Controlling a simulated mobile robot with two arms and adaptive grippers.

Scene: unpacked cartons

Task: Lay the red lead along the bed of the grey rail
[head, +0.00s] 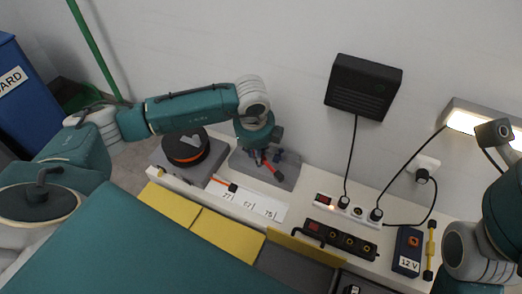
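My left gripper (264,156) reaches in from the left and points down over a grey plate (285,182) at the back of the white bench. Its fingers are small and dark here, so their opening is unclear. A short red-orange piece (273,171) shows just below the fingers; I cannot tell whether it is held or is the red lead. Another thin orange-red piece with a black end (232,187) lies on a white numbered strip (250,205). I cannot identify the grey rail with certainty. My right arm shows at the right edge, its gripper out of view.
A black disc with an orange rim (186,147) sits left of the grey plate. A power strip (342,207), a black socket block (340,237) and a 12 V box (408,250) stand to the right. Cables run up to the wall. Yellow flaps (228,232) edge the front.

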